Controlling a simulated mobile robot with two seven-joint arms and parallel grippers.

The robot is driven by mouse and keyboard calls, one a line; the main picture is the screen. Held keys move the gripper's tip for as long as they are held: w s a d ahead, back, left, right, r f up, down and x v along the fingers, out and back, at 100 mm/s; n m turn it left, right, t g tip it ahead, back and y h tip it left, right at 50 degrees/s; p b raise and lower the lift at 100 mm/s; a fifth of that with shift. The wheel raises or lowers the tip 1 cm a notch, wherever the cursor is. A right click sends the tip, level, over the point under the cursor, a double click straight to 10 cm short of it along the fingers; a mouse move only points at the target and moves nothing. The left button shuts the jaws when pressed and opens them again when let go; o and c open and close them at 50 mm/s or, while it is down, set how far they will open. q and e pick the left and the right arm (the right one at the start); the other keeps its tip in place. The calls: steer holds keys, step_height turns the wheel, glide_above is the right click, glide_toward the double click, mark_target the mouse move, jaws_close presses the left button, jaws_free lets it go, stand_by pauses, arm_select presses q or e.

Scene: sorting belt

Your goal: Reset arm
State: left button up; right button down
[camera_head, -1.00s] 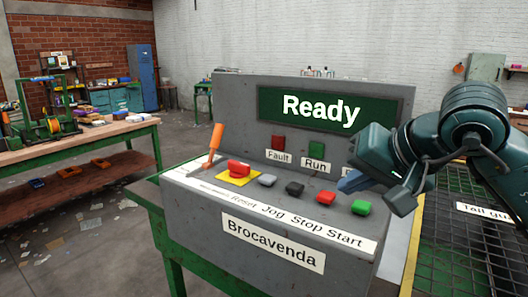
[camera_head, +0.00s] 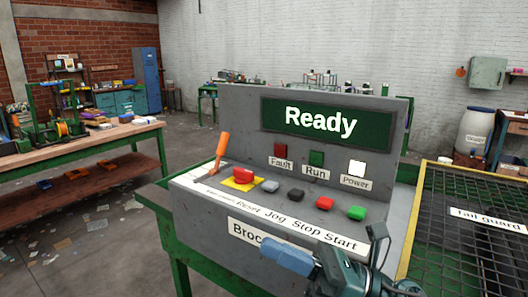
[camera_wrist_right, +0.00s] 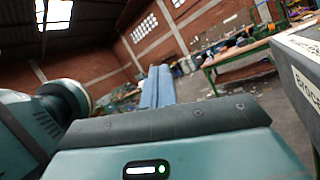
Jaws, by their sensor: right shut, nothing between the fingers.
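My right gripper (camera_head: 287,257) is shut and empty, with blue fingers pointing left in the head view. It is low in front of the control console (camera_head: 205,205), over part of its "Brocavenda" label. In the right wrist view the closed blue fingers (camera_wrist_right: 157,88) point away into the room with nothing between them. The console display (camera_head: 325,123) reads "Ready". The console has an orange lever (camera_head: 219,150), a red switch on a yellow plate (camera_head: 243,175), and grey, black, red and green buttons. My left gripper is not in view.
A mesh-topped tail guard (camera_head: 440,200) with a yellow edge stands right of the console. A white barrel (camera_head: 473,133) is behind it. A wooden workbench (camera_head: 90,145) stands at left. The console's edge (camera_wrist_right: 290,50) shows at right in the wrist view.

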steer(key=w+d+f+m+t+h+p, duration=0.1)
steer(key=d+f+m+t+h, duration=0.35)
steer(key=m, duration=0.65)
steer(key=w+d+f+m+t+h, duration=0.1)
steer(key=d+f+m+t+h, duration=0.1)
steer(key=f+m+t+h, duration=0.65)
steer(key=w+d+f+m+h+p, duration=0.1)
steer(key=d+f+m, duration=0.25)
steer(key=m, duration=1.05)
steer(key=s+d+f+m+g+h, duration=0.1)
steer(key=s+f+m+g+h, duration=0.1)
steer(key=s+f+m, duration=0.3)
steer(key=s+d+f+m+g+h, duration=0.1)
steer(key=s+f+m+g, duration=0.4)
steer(key=f, duration=0.8)
steer(key=s+m+h, duration=0.1)
steer(key=s, duration=0.2)
steer(key=shift+f+h+p, duration=0.25)
steer(key=shift+h+p, duration=0.1)
steer(key=shift+h, duration=0.05)
steer(key=shift+m, duration=0.25)
